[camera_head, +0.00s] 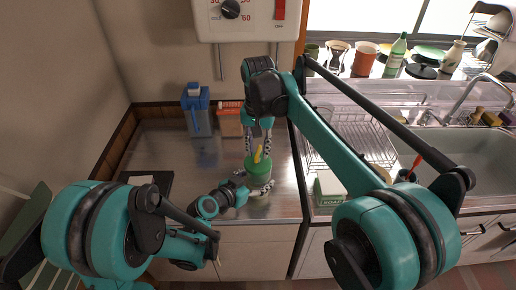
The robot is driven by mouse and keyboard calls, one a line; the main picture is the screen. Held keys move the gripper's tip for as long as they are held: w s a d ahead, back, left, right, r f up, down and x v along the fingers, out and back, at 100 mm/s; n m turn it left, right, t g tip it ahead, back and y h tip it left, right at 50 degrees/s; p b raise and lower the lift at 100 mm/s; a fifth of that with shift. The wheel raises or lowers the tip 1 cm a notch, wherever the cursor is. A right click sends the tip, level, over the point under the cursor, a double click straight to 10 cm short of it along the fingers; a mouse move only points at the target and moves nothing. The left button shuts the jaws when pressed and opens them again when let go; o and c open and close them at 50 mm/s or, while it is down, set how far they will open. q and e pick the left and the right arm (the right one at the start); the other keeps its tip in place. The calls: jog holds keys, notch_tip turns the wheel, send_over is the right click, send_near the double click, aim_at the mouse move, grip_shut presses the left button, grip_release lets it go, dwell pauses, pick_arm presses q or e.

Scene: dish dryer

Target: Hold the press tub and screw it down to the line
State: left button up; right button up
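The press tub (258,170) stands on the steel counter, with a green lid and a yellow handle (257,155) on top. My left gripper (252,182) comes in low from the left, its fingers around the tub's lower body, and looks shut on it. The fingers hide much of the tub's wall, and I cannot make out a line on it. My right gripper (258,148) points down from above the tub. Its fingers are apart, one on each side of the yellow handle, with gaps showing beside it.
A blue-topped container (196,110) and an orange-and-white item stand behind, against the wall. A dark flat item (150,186) lies at the counter's left. A wire dish rack (355,135), a green-and-white box (328,188) and the sink (470,155) are at the right.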

aim_at(258, 151)
notch_tip(258, 151, up, 12)
dwell(0.7)
dwell(1.9)
jog(key=o, duration=0.7)
jog(key=shift+c, duration=0.2)
jog(key=shift+o, duration=1.4)
jog(key=shift+n, duration=0.3)
notch_tip(258, 151, down, 12)
jog(key=n, duration=1.7)
